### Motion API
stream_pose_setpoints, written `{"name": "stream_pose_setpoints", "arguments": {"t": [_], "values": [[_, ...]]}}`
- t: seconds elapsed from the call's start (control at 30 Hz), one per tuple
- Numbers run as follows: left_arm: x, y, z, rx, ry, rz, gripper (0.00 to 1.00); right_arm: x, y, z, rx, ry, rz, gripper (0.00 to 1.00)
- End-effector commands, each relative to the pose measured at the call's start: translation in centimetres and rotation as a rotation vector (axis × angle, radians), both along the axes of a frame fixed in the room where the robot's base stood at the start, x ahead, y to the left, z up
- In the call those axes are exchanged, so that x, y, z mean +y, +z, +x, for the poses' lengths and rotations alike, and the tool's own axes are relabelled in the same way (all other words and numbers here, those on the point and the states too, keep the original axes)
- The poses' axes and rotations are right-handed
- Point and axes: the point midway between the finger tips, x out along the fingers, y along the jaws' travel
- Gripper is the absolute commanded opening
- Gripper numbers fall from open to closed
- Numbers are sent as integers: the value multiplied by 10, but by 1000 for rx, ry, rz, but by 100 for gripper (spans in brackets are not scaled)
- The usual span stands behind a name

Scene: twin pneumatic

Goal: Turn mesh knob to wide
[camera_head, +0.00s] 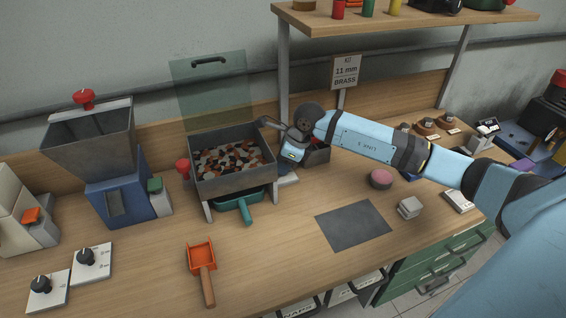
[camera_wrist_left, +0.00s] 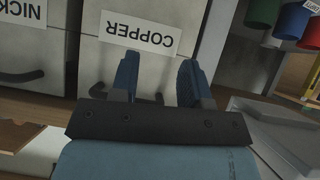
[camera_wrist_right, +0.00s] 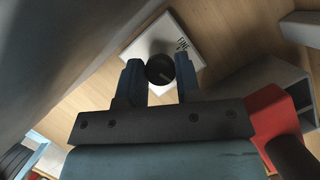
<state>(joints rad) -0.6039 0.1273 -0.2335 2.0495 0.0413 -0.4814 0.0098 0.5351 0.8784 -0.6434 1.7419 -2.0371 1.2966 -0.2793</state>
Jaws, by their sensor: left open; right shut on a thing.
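The mesh knob (camera_wrist_right: 160,69) is a round black knob with a pale pointer line. It stands on a white plate (camera_wrist_right: 158,43) printed with the word FINE; no other label on it is legible. My right gripper (camera_wrist_right: 160,78) is shut on the knob, one blue finger on each side. In the head view, my right gripper (camera_head: 289,166) reaches down just right of the grey sieve tray and hides the knob; only an edge of the plate (camera_head: 288,180) shows. My left gripper (camera_wrist_left: 157,72) is open and empty in front of a drawer labelled COPPER (camera_wrist_left: 138,32).
The grey sieve tray (camera_head: 233,183) full of mixed pieces stands left of my right gripper. A dark bin (camera_head: 318,157) is close on its right.

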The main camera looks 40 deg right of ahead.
Motion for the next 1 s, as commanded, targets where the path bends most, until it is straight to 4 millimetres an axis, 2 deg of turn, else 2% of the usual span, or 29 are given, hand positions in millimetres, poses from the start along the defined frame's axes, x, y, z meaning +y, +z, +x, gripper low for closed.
{"name": "stream_pose_setpoints", "arguments": {"t": [0.43,1.0], "values": [[-4,1,2,-4,8,-10,43,1,1,0,-2,-236,-1,8],[-2,1,1,-5,2,-4,43,1,1,0,-2,-273,0,8]]}}
